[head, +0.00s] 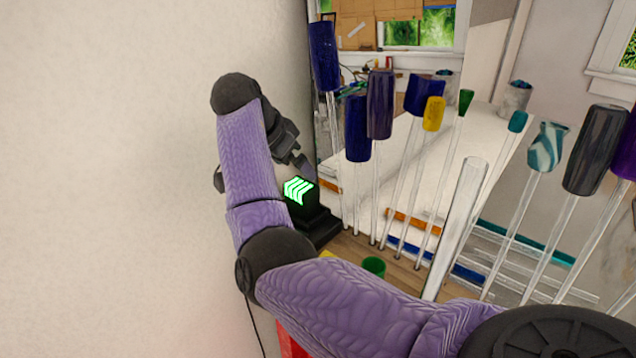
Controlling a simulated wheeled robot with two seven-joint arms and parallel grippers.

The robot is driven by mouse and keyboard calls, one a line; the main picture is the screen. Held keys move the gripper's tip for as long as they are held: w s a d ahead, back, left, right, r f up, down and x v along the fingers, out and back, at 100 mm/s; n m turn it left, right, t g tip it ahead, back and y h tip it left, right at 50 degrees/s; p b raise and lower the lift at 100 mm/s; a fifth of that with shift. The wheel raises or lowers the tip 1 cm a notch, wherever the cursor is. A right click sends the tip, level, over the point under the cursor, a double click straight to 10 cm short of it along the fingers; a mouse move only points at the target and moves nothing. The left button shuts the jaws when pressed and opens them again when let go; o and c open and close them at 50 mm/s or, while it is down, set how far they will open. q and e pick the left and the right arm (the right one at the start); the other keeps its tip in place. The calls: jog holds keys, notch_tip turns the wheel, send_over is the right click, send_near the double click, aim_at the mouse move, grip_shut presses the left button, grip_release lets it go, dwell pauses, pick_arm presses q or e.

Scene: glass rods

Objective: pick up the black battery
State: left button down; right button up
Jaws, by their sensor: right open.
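A black battery (300,191) with glowing green stripes on its face sits upright on a black base (320,230) by the wall. My right gripper (304,165) is just above the battery, beside the wall, with its fingers pointing down toward it. It is open and holds nothing that I can see. My right arm hides part of the area to the left of and below the battery. I cannot tell whether the fingers touch the battery. My left gripper is out of view.
Several upright glass rods with coloured tops, such as a dark blue one (324,57) and a yellow one (433,113), stand close to the right. A green cup (374,266) is below the base. The plain wall (100,180) closes off the left.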

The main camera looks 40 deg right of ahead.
aim_at(299, 185)
jog(key=x, duration=0.6)
jog(key=a+x, duration=0.1)
jog(key=x, duration=0.2)
jog(key=shift+a+f, duration=0.1)
jog(key=shift+f, duration=0.35)
jog(key=shift+w, duration=0.1)
grip_shut()
notch_tip(299, 185, up, 18)
